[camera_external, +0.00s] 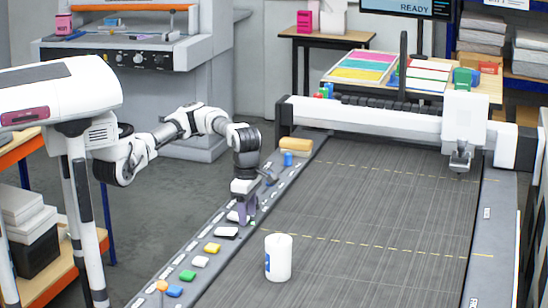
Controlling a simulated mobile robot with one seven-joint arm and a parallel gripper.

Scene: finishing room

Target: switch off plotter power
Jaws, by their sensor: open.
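The plotter (350,215) is a large flatbed with a dark, ribbed bed and a white gantry (365,118) across its far end. A grey control strip (262,207) runs along its left edge. It carries several small controls: a white one (233,216) right by my fingers, a black-and-white one, a yellow one (212,248), a white one, a green one (187,275), a blue one and an orange knob (162,287). I cannot tell which is the power switch. Contact is unclear.
A tan block (296,145) and a blue item (288,159) are at the strip's far end. A grey machine (140,55) stands behind my arm. A shelf with boxes is at the left.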

